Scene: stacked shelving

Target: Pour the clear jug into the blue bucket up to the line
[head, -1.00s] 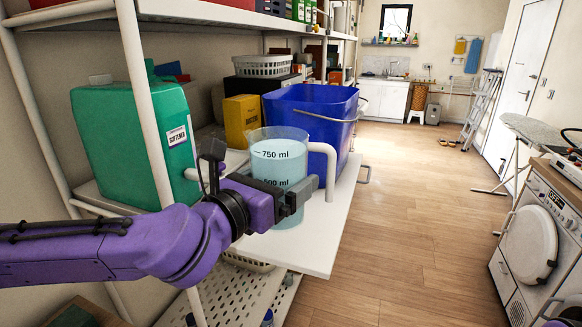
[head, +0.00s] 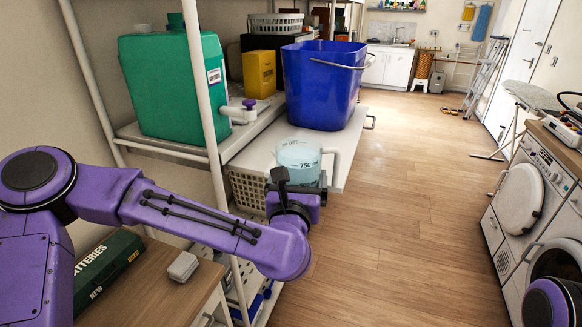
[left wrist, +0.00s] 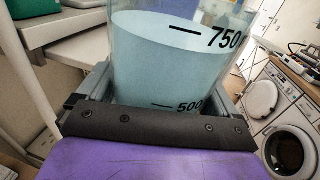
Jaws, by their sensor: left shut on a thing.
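The clear jug (head: 299,163) holds pale blue liquid, its surface a little above the 750 ml mark. My left gripper (head: 296,190) is shut on the jug, which looks roughly upright, in front of the pull-out shelf's near edge. The left wrist view also shows the jug (left wrist: 175,65) between the fingers, with its 750 and 500 marks. The blue bucket (head: 323,88) stands on the pull-out shelf beyond the jug, its bail handle to the right. Its inside and any line on it are hidden. My right gripper is out of view.
A green softener container (head: 165,90) with a spout stands left on the shelf, behind a white post (head: 200,85). A yellow box (head: 259,74) is left of the bucket. The white pull-out shelf (head: 262,152) has bare room before the bucket. Open floor (head: 420,200) lies right.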

